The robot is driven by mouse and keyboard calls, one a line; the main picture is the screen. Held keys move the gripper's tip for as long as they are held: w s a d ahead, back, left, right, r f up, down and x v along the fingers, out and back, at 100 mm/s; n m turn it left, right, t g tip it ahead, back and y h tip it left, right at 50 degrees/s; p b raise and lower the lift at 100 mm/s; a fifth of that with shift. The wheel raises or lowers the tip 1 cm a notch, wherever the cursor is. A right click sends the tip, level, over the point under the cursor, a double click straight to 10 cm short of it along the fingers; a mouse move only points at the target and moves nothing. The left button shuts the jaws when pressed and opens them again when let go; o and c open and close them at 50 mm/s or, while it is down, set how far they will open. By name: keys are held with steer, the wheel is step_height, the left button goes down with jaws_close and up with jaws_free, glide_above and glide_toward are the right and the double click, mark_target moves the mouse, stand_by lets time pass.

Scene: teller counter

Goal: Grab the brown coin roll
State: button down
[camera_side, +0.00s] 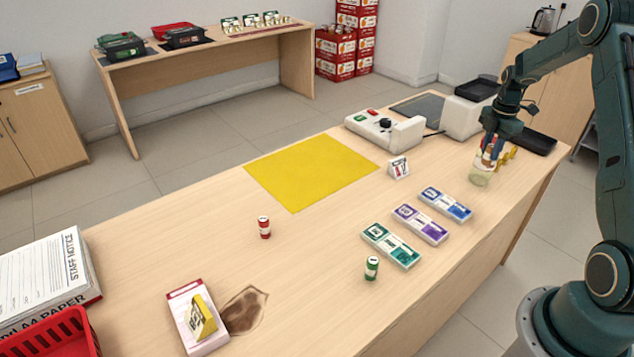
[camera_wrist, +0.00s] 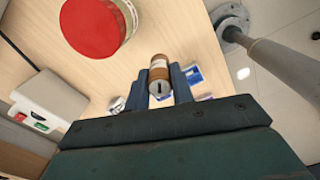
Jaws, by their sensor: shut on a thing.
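The brown coin roll (camera_wrist: 158,69) is between the two blue-grey fingers of my gripper (camera_wrist: 165,80) in the wrist view, its round end facing the camera. My gripper is shut on it. In the side view my gripper (camera_side: 490,155) is at the right end of the counter, just above and behind a clear jar. The roll is too small and too covered to make out clearly there.
The jar (camera_side: 480,176) is close to my gripper; its red lid (camera_wrist: 88,25) is large in the wrist view. Blue (camera_side: 445,204), purple (camera_side: 420,224) and green (camera_side: 391,245) note packs lie nearby. A green roll (camera_side: 371,268) and red roll (camera_side: 264,227) stand apart. The yellow mat (camera_side: 310,170) is empty.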

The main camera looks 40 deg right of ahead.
mark_target(492, 145)
step_height(492, 145, up, 8)
steer(key=shift+r, duration=0.15)
stand_by(0.7)
